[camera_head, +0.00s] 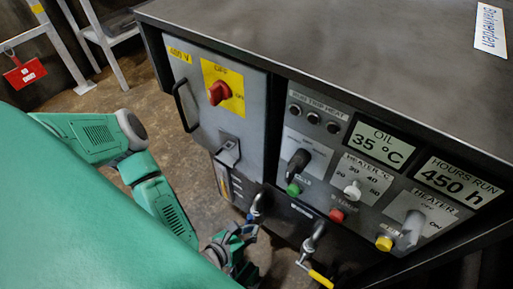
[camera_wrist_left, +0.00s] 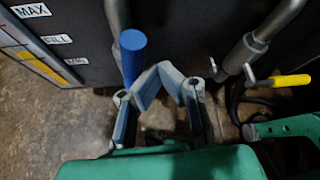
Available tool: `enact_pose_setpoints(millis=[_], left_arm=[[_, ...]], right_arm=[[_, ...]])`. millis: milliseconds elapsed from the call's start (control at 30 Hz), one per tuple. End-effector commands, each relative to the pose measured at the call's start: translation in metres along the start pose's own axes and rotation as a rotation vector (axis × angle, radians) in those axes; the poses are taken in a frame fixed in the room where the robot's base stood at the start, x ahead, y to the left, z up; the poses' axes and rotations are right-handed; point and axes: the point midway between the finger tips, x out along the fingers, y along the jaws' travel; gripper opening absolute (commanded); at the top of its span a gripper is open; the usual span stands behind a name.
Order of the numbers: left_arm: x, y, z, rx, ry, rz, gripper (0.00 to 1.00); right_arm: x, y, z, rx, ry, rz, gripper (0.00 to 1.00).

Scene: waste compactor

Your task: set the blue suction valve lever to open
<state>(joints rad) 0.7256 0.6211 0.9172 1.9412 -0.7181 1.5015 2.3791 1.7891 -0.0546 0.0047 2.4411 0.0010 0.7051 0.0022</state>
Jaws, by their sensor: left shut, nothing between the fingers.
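The blue suction valve lever (camera_wrist_left: 132,55) shows in the left wrist view as a blue round-ended handle beside a grey pipe (camera_wrist_left: 117,14). In the head view it is small and hard to make out near the pipe under the panel. My left gripper (camera_wrist_left: 160,76) is shut and empty, its fingertips together just right of the blue handle in the left wrist view. I cannot tell whether they touch it. In the head view my left gripper (camera_head: 246,231) is low in front of the cabinet, by the left pipe (camera_head: 257,204). My right gripper is not in view.
A second valve with a yellow lever (camera_head: 320,279) is to the right; its lever also shows in the left wrist view (camera_wrist_left: 290,81). The control panel (camera_head: 318,165) with knobs and buttons is above. A level scale (camera_wrist_left: 45,55) is left of the blue lever.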

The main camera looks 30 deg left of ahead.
Motion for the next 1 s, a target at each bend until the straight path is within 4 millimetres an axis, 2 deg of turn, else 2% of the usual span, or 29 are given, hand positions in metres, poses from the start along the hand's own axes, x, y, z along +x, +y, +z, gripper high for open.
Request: enact_pose_setpoints(millis=[300, 1000], left_arm=[[-0.003, 0.011, 0.005, -0.072, 0.000, -0.039, 0.00], [-0.004, 0.016, 0.007, -0.108, -0.003, -0.055, 0.00]], right_arm=[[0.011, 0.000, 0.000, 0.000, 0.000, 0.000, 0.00], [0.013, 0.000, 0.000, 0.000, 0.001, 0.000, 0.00]])
